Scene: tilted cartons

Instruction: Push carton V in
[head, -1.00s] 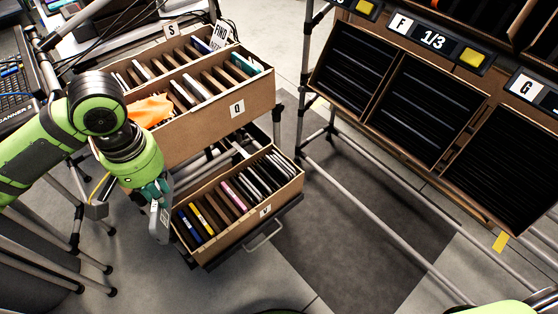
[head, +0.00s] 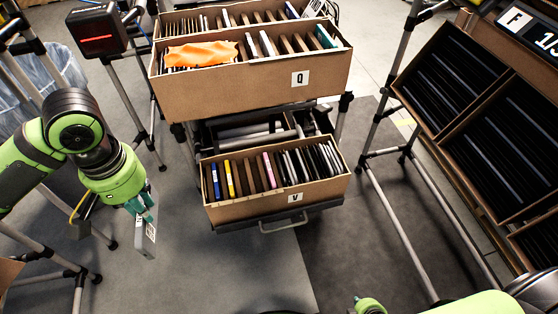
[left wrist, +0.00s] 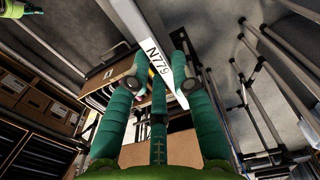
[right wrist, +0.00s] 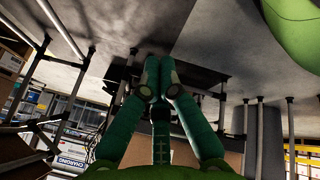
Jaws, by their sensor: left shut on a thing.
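Carton V (head: 270,204) is a brown open box with a "V" label, holding a row of thin upright cases. It sits on a drawer-like tray with a handle (head: 284,224), pulled out below carton Q (head: 262,92). My left gripper (head: 146,208) is left of carton V and apart from it. It is shut on a slim grey case (head: 140,238); the left wrist view shows its label, "N779" (left wrist: 160,62). My right gripper (right wrist: 160,78) has its fingertips together with nothing visible between them. In the head view only a green part of it shows at the bottom edge.
An orange cloth (head: 202,54) lies on the cases in carton Q. A rack of cartons with dark slots (head: 450,75) stands at the right. A scanner (head: 97,32) on a stand is at the upper left. The floor in front of carton V is clear.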

